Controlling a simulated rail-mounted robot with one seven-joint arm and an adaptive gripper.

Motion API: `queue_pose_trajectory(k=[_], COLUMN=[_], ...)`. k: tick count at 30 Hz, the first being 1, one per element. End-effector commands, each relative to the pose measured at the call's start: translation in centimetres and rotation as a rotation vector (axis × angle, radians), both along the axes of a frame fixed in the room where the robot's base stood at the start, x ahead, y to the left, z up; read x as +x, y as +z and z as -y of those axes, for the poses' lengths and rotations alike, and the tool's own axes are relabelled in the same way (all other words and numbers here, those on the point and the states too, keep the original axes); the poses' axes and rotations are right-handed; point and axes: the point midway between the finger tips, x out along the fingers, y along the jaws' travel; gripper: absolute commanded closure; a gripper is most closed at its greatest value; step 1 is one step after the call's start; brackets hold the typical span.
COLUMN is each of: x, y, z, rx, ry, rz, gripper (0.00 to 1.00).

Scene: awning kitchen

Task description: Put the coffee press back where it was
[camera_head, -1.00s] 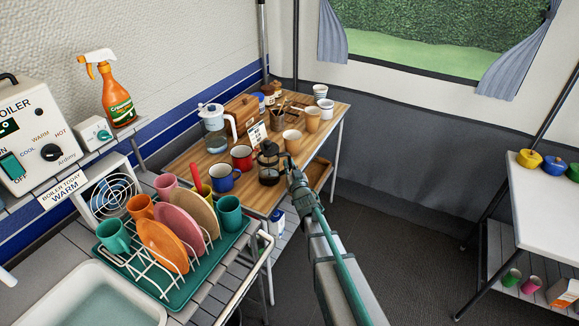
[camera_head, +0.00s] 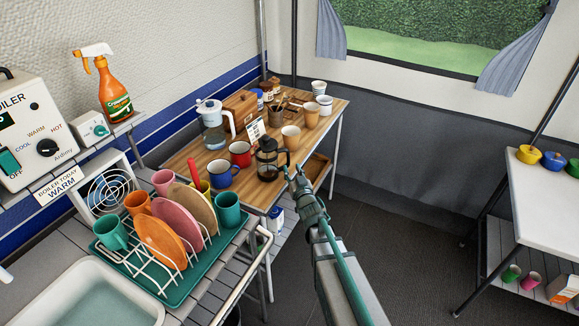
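The coffee press (camera_head: 267,160), a glass jug with a black lid, frame and handle, stands upright near the front edge of the wooden-topped table (camera_head: 187,158). Its handle points right, toward my gripper. My gripper (camera_head: 293,171) is just right of and below the handle, at the table's front edge. Its two fingertips show slightly spread with a gap between them, and nothing is seen in it. It looks apart from the press.
A blue mug (camera_head: 222,174) and a red mug (camera_head: 240,153) stand left of the press. A dish rack (camera_head: 165,245) is at front left. Open floor lies right.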

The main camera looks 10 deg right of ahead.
Motion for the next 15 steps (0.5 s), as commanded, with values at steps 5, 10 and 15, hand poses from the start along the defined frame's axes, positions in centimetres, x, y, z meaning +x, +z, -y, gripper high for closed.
queue_pose_trajectory(k=[5,10,15], x=[-4.0,-5.7,-6.3], y=[0.0,0.0,-1.1], z=[0.2,0.4,0.5], rx=[0.001,0.0,-0.001], ry=[-0.001,0.0,-0.01], rz=[0.0,0.0,-0.032], gripper=[0.63,0.63,0.63])
